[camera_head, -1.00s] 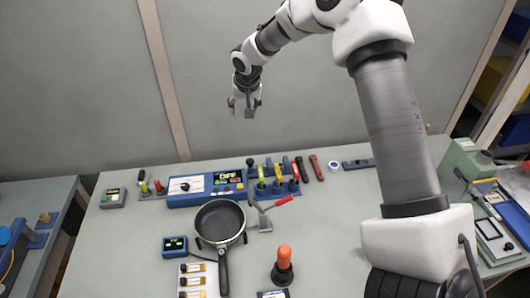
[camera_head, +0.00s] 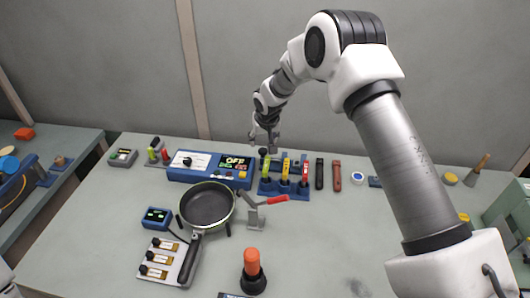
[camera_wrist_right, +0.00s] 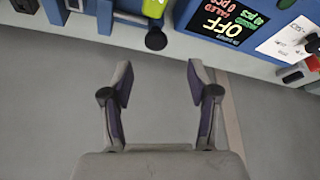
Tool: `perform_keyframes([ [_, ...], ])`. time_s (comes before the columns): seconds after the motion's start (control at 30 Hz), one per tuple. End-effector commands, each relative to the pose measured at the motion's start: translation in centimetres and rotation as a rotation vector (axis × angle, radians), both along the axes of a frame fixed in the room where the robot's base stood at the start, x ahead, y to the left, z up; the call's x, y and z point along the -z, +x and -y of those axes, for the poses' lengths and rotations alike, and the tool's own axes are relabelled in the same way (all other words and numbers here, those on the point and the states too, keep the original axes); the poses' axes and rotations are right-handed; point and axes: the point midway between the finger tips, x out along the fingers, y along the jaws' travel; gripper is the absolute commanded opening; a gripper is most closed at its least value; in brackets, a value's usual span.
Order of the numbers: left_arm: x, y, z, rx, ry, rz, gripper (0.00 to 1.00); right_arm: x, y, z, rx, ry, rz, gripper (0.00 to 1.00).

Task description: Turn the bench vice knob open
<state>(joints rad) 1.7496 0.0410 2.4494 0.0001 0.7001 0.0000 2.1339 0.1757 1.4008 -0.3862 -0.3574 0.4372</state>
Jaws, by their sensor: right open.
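My right gripper (camera_head: 264,143) is open and empty at the back of the bench, close above the blue control box and the blue tool rack (camera_head: 268,188). In the right wrist view its two fingers (camera_wrist_right: 158,88) are spread with bare grey surface between them. A black round knob (camera_wrist_right: 156,39) shows just beyond the fingertips, apart from them, beside a yellow-green handle (camera_wrist_right: 153,8). I cannot tell whether this knob belongs to a vice. No bench vice is clearly recognisable; a pale green machine (camera_head: 512,214) is cut off at the right edge. My left gripper is out of view.
The blue control box (camera_head: 210,172) has a display reading OFF. A black pan (camera_head: 207,205), a red-handled clamp (camera_head: 272,201) and an orange-topped post (camera_head: 252,265) stand in front. Dark and red bars (camera_head: 337,176) lie right of the rack.

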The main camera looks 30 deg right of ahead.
Motion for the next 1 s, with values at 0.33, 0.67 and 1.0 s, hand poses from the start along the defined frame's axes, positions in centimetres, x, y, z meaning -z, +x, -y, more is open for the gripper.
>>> perform_keyframes([
  [0.33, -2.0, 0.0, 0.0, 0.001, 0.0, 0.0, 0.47, 5.4, 2.2, 0.7, 0.001, 0.0, -0.001, 0.6],
  [0.67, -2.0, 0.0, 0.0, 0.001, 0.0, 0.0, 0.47, 6.6, 2.6, 0.9, 0.002, 0.001, 0.0, 0.6],
  [1.0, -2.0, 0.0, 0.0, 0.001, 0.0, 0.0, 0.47, 6.6, 2.6, 0.9, 0.001, 0.0, 0.0, 0.0],
])
